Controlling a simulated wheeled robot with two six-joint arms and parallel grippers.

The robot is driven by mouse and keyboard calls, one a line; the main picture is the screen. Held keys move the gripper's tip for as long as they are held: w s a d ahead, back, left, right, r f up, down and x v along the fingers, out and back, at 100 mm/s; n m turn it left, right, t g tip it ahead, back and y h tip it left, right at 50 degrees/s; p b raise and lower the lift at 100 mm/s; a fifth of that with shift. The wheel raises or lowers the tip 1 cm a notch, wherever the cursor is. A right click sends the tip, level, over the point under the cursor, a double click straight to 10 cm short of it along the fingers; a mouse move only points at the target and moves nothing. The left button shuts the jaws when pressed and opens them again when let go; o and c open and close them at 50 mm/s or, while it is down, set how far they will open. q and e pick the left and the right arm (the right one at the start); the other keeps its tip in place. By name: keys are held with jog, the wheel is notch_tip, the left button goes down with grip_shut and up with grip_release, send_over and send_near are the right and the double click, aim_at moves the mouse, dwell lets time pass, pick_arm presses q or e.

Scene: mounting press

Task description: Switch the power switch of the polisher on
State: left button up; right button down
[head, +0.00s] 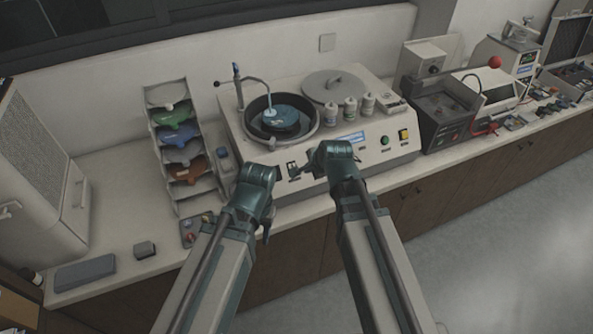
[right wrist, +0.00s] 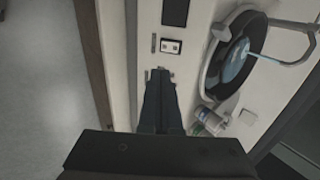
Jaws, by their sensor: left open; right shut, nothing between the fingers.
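The polisher (head: 372,160) is a pale machine on the counter with a dark round bowl and blue disc. Its power switch (head: 292,168) is a small dark-framed piece on the front panel, between my grippers. In the right wrist view the switch (right wrist: 171,46) lies just beyond the fingertips; which way it is set I cannot tell. My right gripper (right wrist: 160,72) is shut and empty, pointing at the panel beside the switch; contact cannot be made out. My left gripper (head: 266,228) is open and empty, at the counter's front edge left of the switch.
A green button (head: 385,140) and a yellow switch (head: 403,134) sit farther right on the panel. Several bottles (head: 350,107) stand on top. A rack (head: 180,145) with coloured trays stands left. The counter (head: 118,235) has free room at left.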

jog(key=shift+f, duration=0.1)
jog(key=b, duration=1.1)
send_over(296, 185)
jog(key=f, duration=1)
jog(key=shift+s+d+f, duration=0.15)
jog(key=shift+s+f, duration=0.1)
jog(key=shift+s, duration=0.05)
jog(key=shift+w+f, duration=0.1)
jog(key=shift+w, duration=0.15)
jog(key=shift+f, duration=0.1)
jog(key=shift+w+f, duration=0.1)
jog(key=shift+f, duration=0.15)
jog(key=shift+r, duration=0.3)
jog(key=shift+r+p, duration=0.7)
jog(key=shift+p, duration=0.05)
